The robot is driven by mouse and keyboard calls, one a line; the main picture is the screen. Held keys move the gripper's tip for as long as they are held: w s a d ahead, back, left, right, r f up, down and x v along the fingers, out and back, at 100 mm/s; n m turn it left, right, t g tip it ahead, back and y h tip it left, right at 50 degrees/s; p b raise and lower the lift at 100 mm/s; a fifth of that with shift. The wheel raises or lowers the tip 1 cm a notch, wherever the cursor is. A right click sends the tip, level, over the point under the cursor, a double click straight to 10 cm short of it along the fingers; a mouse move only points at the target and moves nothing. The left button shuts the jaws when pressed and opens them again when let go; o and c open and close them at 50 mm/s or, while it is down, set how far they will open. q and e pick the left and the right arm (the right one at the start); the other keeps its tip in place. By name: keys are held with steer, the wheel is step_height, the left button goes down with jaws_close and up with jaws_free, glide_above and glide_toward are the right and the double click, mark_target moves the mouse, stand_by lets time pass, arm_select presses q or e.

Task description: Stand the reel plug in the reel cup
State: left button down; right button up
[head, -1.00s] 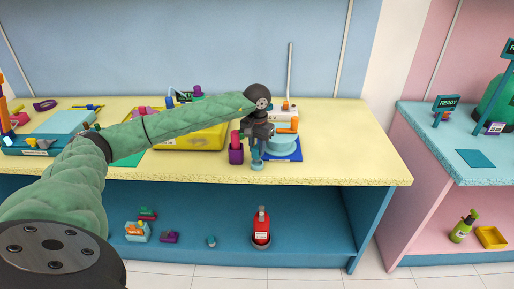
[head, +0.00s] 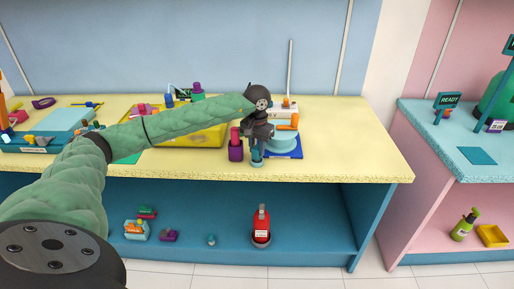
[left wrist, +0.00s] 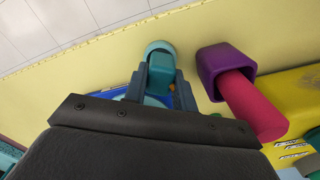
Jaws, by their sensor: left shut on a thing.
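My left gripper (head: 258,148) is shut on a teal plug, which I take for the reel plug (left wrist: 160,73), and points down near the front of the yellow table. A light teal round cup, which I take for the reel cup (head: 257,163), is directly under the plug. In the left wrist view the cup's rim (left wrist: 160,46) shows just beyond the plug between the fingers. The plug's lower end meets or overlaps the cup; I cannot tell how deep it sits. My right gripper is not in view.
A purple cup (head: 236,154) with a magenta plug stands close left of the gripper. A blue tray (head: 296,154) bearing a pale teal round thing is just behind right. A yellow bin (head: 205,138) stands at the back left. The table's right end is clear.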

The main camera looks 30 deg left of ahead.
arm_select(q)
steer(key=shift+f, duration=0.25)
steer(key=c, duration=1.1)
jaws_free()
steer(key=shift+o, duration=0.2)
steer(key=shift+r, duration=0.15)
steer(key=shift+r+p, duration=0.65)
steer(key=shift+r, duration=3.25)
steer(key=shift+d+f, duration=0.1)
